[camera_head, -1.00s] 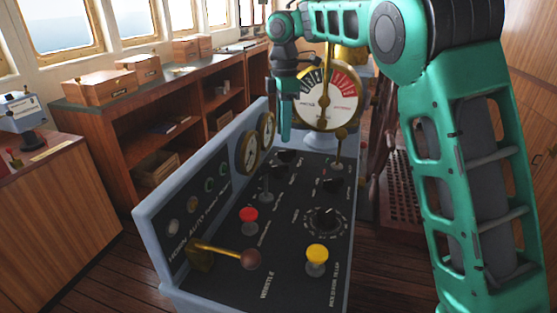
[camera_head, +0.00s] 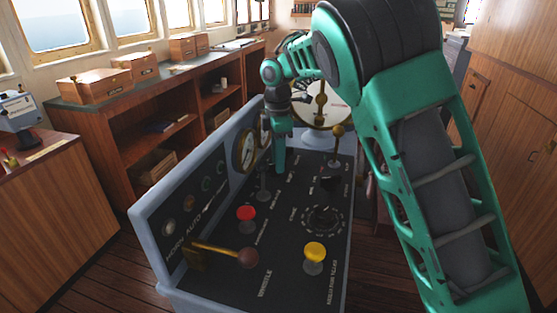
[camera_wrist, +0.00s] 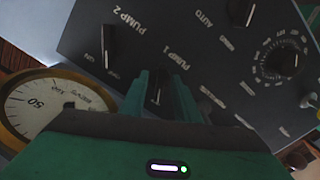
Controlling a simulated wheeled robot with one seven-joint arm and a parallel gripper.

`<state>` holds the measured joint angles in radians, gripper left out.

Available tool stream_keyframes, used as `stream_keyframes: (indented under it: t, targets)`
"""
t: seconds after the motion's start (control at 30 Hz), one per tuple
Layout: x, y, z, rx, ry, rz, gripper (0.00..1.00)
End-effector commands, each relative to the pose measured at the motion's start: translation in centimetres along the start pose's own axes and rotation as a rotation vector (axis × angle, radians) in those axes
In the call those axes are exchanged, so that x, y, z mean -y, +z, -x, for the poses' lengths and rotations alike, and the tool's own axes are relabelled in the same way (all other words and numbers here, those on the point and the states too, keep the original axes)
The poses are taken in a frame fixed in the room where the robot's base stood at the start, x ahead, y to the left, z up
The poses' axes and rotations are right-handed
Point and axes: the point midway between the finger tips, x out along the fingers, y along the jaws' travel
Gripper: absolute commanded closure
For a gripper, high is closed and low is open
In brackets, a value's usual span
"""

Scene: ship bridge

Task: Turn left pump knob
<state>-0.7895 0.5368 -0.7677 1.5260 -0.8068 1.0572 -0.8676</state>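The left pump knob (camera_wrist: 158,93) is a dark pointer knob by the PUMP 1 label in the wrist view. My gripper (camera_wrist: 164,82) has its green fingers apart, one on each side of this knob; I cannot tell whether they touch it. In the head view my gripper (camera_head: 279,168) points down at the far part of the console panel and hides the knob. The similar PUMP 2 knob (camera_wrist: 108,46) is left of the fingers in the wrist view.
The dark console (camera_head: 290,265) carries a red button (camera_head: 246,214), a yellow button (camera_head: 315,254), a brass lever (camera_head: 222,251) and a round dial (camera_head: 322,220). A brass gauge (camera_wrist: 35,105) is close to my gripper on the left. A brass-knobbed lever (camera_head: 338,133) stands to the right.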

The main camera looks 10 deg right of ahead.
Motion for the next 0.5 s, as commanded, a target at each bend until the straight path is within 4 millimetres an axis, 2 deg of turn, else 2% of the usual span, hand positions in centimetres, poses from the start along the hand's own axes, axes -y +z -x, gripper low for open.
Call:
stream_keyframes:
  t: [0.17, 0.3, 0.5]
  targets:
    - [0.0, 0.0, 0.01, 0.0, 0.0, 0.0, 0.71]
    - [-0.01, 0.0, 0.03, 0.0, 0.0, 0.0, 1.0]
    - [-0.06, 0.01, 0.06, -0.001, 0.002, -0.002, 1.0]
